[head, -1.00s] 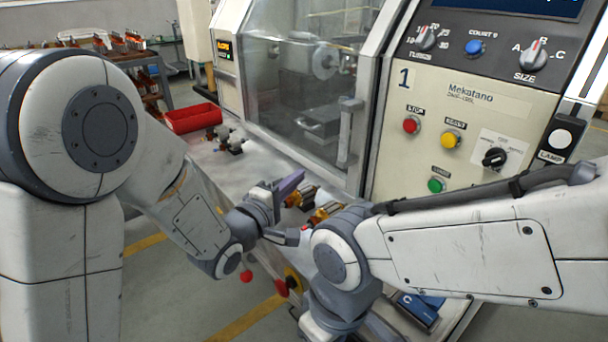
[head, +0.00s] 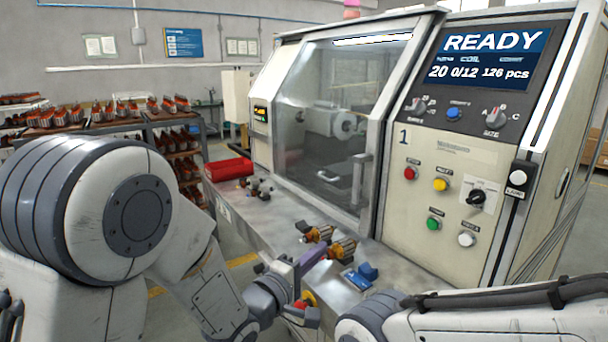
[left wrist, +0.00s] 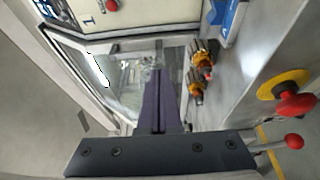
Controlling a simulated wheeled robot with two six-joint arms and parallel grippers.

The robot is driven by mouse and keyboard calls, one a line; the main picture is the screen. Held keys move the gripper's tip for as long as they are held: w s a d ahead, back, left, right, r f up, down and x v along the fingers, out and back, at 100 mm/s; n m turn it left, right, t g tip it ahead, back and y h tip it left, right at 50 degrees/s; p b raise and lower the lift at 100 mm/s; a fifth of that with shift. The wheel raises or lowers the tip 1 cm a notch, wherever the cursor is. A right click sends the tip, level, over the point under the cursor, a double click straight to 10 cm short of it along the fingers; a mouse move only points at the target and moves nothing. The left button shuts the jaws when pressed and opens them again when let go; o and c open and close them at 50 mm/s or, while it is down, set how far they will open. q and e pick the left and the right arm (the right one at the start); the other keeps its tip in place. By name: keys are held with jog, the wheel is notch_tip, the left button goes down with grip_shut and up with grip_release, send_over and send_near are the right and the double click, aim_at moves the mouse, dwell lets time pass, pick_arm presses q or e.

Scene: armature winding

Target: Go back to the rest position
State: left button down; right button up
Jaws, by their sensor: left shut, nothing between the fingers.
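My left gripper (head: 318,249) is above the front part of the machine's bench, its purple fingers pressed together with nothing between them. In the left wrist view the shut fingers (left wrist: 160,98) point toward the machine's window. Two copper-coloured armatures (head: 318,234) (head: 343,248) lie on the bench close beside the fingers in the head view. They also show right of the fingers in the left wrist view (left wrist: 203,51) (left wrist: 196,92). My right arm crosses the lower right of the head view; its gripper is out of frame.
The winding machine (head: 440,180) has a closed clear door and a screen (head: 492,55) reading READY. A blue item (head: 360,276) lies on the bench, and a red bin (head: 229,169) is farther left. A red stop button (left wrist: 295,104) and red-knobbed lever (left wrist: 294,141) stick out in front.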

pick_arm(q)
jog(key=s+a+f+m+g+y, duration=0.2)
jog(key=s+f+m+g+y, duration=0.5)
jog(key=s+m, duration=0.4)
jog(key=s+a+f+m+g+y, duration=0.1)
jog(key=s+a+m+g, duration=0.1)
jog(key=s, duration=0.7)
jog(key=s+a+f+m+g+y, duration=0.1)
jog(key=s+a+m+g, duration=0.2)
jog(key=s, duration=0.7)
jog(key=m+g, duration=0.2)
jog(key=shift+s+g+y, duration=0.2)
jog(key=shift+g+y, duration=0.1)
pick_arm(e)
jog(key=shift+s+d, duration=0.1)
jog(key=shift+s, duration=0.15)
